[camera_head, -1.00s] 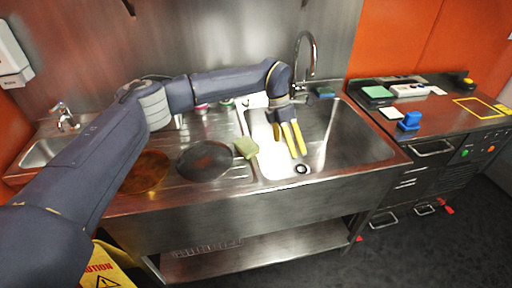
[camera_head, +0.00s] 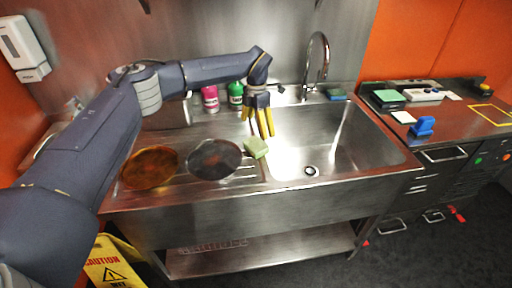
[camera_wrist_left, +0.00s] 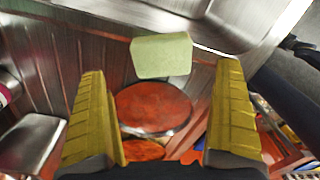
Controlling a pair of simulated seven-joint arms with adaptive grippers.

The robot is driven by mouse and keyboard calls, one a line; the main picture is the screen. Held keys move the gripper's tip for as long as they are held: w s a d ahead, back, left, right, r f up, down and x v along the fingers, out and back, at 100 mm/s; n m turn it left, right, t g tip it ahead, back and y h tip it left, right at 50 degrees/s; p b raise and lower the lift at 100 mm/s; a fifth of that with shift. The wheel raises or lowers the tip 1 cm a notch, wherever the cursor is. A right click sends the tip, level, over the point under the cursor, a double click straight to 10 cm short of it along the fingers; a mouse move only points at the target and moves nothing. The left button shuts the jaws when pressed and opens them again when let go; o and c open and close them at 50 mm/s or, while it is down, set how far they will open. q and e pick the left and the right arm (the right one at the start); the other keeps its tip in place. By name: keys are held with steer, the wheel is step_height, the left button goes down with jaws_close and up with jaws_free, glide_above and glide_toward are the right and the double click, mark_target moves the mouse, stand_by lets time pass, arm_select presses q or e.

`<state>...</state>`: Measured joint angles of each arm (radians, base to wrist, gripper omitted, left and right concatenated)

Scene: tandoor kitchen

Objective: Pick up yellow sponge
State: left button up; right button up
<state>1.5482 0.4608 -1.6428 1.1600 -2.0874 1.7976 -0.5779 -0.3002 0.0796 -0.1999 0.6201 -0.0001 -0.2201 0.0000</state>
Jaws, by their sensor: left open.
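The yellow sponge (camera_head: 256,148) is a pale yellow-green block on the sink's left rim, beside the basin. In the left wrist view the sponge (camera_wrist_left: 161,55) lies beyond the fingertips, roughly centred between them. My left gripper (camera_head: 262,124) has yellow fingers pointing down, just behind and above the sponge. The gripper is open and empty, and in the wrist view its two fingers (camera_wrist_left: 163,85) stand wide apart. My right gripper does not show.
Two round pans, one brown (camera_head: 150,167) and one dark (camera_head: 214,159), lie on the drainboard left of the sponge. A pink bottle (camera_head: 210,98) and a green bottle (camera_head: 236,94) stand behind. The faucet (camera_head: 318,62) rises behind the empty basin (camera_head: 330,135).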

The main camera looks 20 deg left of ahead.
mark_target(258, 142)
arm_select(q)
steer(key=shift+s+d+f, duration=0.1)
steer(key=shift+f, duration=2.15)
steer(key=shift+s+d+f, duration=0.1)
steer(key=shift+f, duration=2.15)
steer(key=c, duration=0.5)
steer(key=shift+c, duration=0.6)
steer(key=shift+r, duration=0.15)
step_height(258, 142, up, 20)
steer(key=shift+o, duration=0.5)
steer(key=c, duration=0.4)
